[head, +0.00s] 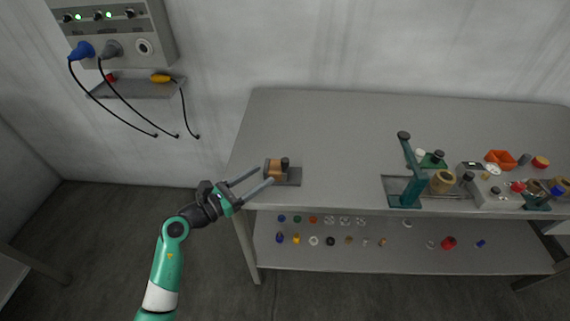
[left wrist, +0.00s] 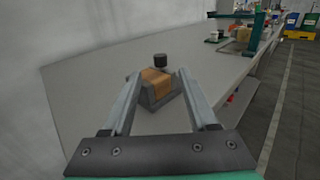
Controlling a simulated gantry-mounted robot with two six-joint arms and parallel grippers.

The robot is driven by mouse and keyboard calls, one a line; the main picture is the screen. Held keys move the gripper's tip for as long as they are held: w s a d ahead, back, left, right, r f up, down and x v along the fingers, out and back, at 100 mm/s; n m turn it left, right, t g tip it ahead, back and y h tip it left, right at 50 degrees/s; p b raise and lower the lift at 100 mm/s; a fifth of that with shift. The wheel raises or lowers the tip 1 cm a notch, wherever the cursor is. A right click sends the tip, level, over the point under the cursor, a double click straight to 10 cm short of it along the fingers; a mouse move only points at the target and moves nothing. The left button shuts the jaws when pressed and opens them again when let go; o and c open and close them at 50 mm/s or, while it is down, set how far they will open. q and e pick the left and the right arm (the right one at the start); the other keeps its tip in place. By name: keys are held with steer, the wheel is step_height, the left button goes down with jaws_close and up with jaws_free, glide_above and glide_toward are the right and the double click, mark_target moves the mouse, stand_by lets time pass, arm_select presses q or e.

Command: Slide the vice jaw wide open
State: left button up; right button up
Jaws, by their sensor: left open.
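The small grey vice (head: 294,178) stands at the left end of the bench. A tan wooden block (head: 275,170) sits between its jaws, and a dark knob (head: 285,162) rises beside the block. In the left wrist view the vice (left wrist: 149,101), block (left wrist: 157,82) and knob (left wrist: 160,60) show between and beyond my fingers. My left gripper (head: 265,176) is open, its two long fingers pointing at the vice from the left. I cannot tell whether either finger touches it. My right gripper is not in view.
The bench top (head: 330,125) is clear around and behind the vice. A teal press (head: 408,178) and several small parts stand on its right half. A lower shelf (head: 350,258) holds small coloured pieces. A wall panel (head: 115,30) with hanging cables is at upper left.

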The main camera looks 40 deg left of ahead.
mark_target(282, 163)
arm_select(q)
steer(key=w+b, duration=0.1)
steer(key=w, duration=0.2)
steer(key=w+b, duration=0.1)
steer(key=w, duration=0.2)
steer(key=w+d+b, duration=0.1)
steer(key=w, duration=0.1)
steer(key=shift+w, duration=0.4)
steer(key=shift+w+r, duration=0.1)
steer(key=shift+w, duration=0.4)
jaws_close()
stand_by(0.3)
